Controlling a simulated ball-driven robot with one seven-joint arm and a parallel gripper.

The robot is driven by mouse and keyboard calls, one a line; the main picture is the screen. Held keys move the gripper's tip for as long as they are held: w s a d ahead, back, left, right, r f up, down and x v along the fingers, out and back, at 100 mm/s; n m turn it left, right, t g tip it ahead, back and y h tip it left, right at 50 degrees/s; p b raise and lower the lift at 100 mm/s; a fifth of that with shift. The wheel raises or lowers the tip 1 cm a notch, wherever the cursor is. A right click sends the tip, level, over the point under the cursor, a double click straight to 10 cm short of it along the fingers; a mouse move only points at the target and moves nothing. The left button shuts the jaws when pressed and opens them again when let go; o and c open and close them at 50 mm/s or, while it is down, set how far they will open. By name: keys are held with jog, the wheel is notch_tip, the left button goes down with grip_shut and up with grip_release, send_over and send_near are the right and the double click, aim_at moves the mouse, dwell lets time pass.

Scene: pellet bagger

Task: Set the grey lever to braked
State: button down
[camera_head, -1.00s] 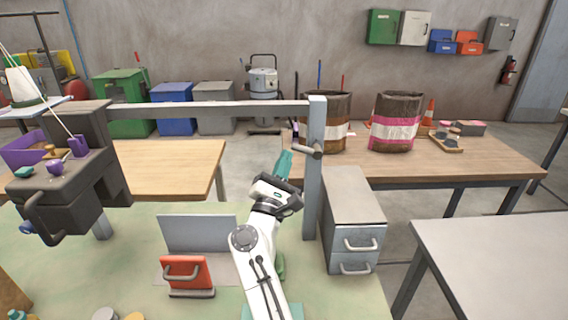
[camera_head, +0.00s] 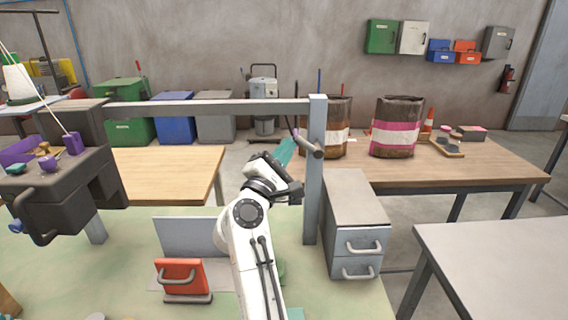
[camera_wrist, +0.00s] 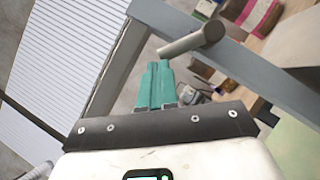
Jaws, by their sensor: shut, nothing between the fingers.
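The grey lever (camera_head: 306,144) is a short rod on the grey upright post (camera_head: 314,190), just below the crossbar, in the head view. It slants down to the right there. In the wrist view the lever (camera_wrist: 190,41) shows as a thick grey cylinder in front of the grey post bar, just beyond the fingertips. My gripper (camera_head: 289,148) has teal fingers, closed together and empty, just left of the lever. In the wrist view my gripper (camera_wrist: 157,68) points up toward the lever's left end. I cannot tell whether they touch. No braked marking is readable.
A grey crossbar (camera_head: 210,109) runs left from the post to a dark machine (camera_head: 60,190). A grey drawer unit (camera_head: 355,215) stands right of the post. A red block with a handle (camera_head: 181,277) sits on the green bench. Two sacks stand on the table behind.

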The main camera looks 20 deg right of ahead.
jog(key=s+d+r+m+g+y+b, duration=0.1)
jog(key=d+r+m+g+y+b, duration=0.2)
jog(key=m+b, duration=0.7)
notch_tip(320, 180, up, 2)
jog(key=shift+s+d+g+b, duration=0.2)
jog(key=shift+d+g+b, duration=0.15)
jog(key=shift+d+g, duration=0.5)
jog(key=shift+a, duration=0.1)
